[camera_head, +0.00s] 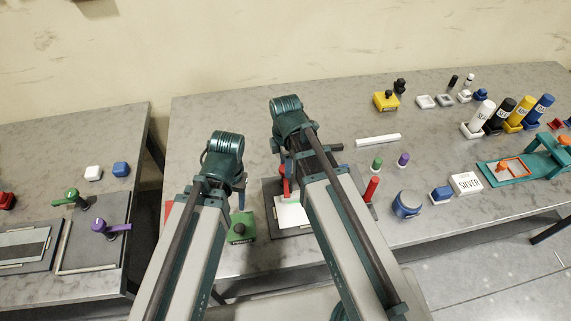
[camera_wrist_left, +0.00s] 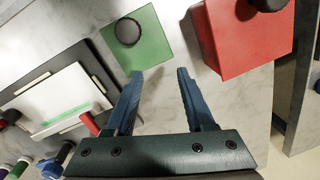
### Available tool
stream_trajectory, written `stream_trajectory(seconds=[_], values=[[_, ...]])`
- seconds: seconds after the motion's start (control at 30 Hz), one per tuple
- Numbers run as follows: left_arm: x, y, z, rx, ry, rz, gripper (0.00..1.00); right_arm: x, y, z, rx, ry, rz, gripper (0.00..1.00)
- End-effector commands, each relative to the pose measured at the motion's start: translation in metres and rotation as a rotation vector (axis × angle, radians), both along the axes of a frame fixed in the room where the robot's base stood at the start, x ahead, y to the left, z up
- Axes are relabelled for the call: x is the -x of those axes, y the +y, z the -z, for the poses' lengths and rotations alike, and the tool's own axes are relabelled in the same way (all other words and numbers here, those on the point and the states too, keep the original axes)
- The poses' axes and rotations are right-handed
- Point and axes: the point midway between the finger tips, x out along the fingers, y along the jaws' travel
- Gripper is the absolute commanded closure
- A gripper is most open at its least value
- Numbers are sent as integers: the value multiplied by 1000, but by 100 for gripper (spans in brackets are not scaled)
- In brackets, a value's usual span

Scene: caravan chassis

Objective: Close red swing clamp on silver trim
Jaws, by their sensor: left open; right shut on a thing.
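The red swing clamp (camera_head: 287,183) shows its red part at the far edge of a dark board (camera_head: 272,212). A white panel (camera_head: 291,213) lies on this board. In the left wrist view, a red clamp part (camera_wrist_left: 90,123) stands at the panel's edge. My right gripper (camera_head: 289,163) is down at the red clamp and shut on it; its fingertips are mostly hidden by the arm. My left gripper (camera_wrist_left: 160,75) is open and empty, between a green box (camera_wrist_left: 137,42) and a red box (camera_wrist_left: 246,38). The clamp's tip is hard to make out.
The green box (camera_head: 241,228) stands left of the board. A white bar (camera_head: 378,140), a round blue thing (camera_head: 407,204) and a white "SILVER" block (camera_head: 466,183) are to the right. A gap separates the left table (camera_head: 40,217).

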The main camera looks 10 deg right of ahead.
Motion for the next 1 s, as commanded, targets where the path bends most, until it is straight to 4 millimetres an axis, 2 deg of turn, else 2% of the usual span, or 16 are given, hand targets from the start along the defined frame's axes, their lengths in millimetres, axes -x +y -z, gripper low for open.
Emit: stream_trajectory(seconds=[0.3,0.8,0.83,1.0], values=[[0,0,0,0,0,0,46,0,0,0,0,1,-94,100],[0,0,0,0,0,0,46,0,0,0,0,1,-112,100],[0,0,0,0,0,0,46,0,0,0,0,1,-112,52],[0,0,0,0,0,0,46,0,0,0,0,0,-110,24]])
